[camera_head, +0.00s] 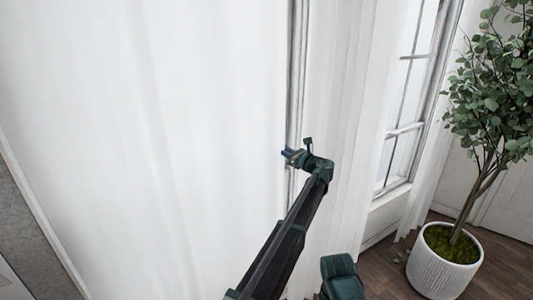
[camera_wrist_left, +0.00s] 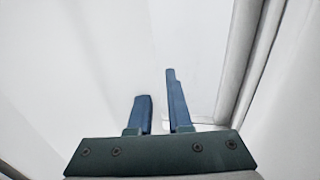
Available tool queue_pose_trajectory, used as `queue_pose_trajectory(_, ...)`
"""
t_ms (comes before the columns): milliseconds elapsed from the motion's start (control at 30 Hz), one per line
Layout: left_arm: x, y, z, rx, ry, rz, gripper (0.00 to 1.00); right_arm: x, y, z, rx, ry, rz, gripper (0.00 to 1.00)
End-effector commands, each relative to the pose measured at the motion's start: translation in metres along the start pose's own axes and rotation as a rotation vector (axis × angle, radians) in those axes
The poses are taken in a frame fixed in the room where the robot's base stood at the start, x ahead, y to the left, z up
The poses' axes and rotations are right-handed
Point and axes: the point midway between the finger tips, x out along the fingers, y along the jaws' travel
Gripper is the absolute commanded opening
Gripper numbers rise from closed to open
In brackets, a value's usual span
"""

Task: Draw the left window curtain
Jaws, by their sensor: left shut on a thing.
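The left window curtain (camera_head: 150,130) is a wide white sheer cloth spread over the left and middle of the head view. Its right edge hangs by a pale upright window frame bar (camera_head: 298,70). My left gripper (camera_head: 287,154) is at that edge. In the wrist view its two blue fingers (camera_wrist_left: 158,98) stand a small gap apart against white cloth (camera_wrist_left: 80,60), shut on the curtain. The cloth between the fingertips is hard to make out.
Another white curtain panel (camera_head: 345,110) hangs right of the bar. Further right is a paned window (camera_head: 405,95). A leafy plant (camera_head: 490,95) stands in a white ribbed pot (camera_head: 440,265) on the wood floor (camera_head: 505,270). A grey surface (camera_head: 28,220) is at far left.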

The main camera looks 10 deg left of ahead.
Motion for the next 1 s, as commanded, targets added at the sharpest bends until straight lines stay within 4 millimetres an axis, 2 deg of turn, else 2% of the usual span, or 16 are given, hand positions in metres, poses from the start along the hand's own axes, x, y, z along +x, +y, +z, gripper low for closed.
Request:
queue_pose_trajectory(33,-0.001,-0.010,0.000,-0.001,0.001,-0.002,0.00,0.000,0.000,0.000,0.000,0.000,0.000,0.47)
queue_pose_trajectory(200,-0.004,-0.022,-0.001,-0.001,0.001,-0.001,0.00,0.000,0.000,0.000,0.000,0.000,0.000,0.47)
queue_pose_trajectory(667,-0.006,-0.027,0.000,0.000,-0.001,-0.006,0.00,0.000,0.000,0.000,0.000,0.000,0.000,0.47)
queue_pose_trajectory(700,-0.006,-0.028,0.000,0.000,-0.001,-0.006,0.23,0.000,0.000,0.000,0.000,0.000,0.000,0.47)
queue_pose_trajectory(833,-0.005,-0.027,0.000,0.000,-0.001,-0.004,0.46,0.000,0.000,0.000,0.000,0.000,0.000,0.47)
queue_pose_trajectory(1000,-0.005,-0.025,0.000,0.000,0.000,-0.002,0.46,0.000,0.000,0.000,0.000,0.000,0.000,0.47)
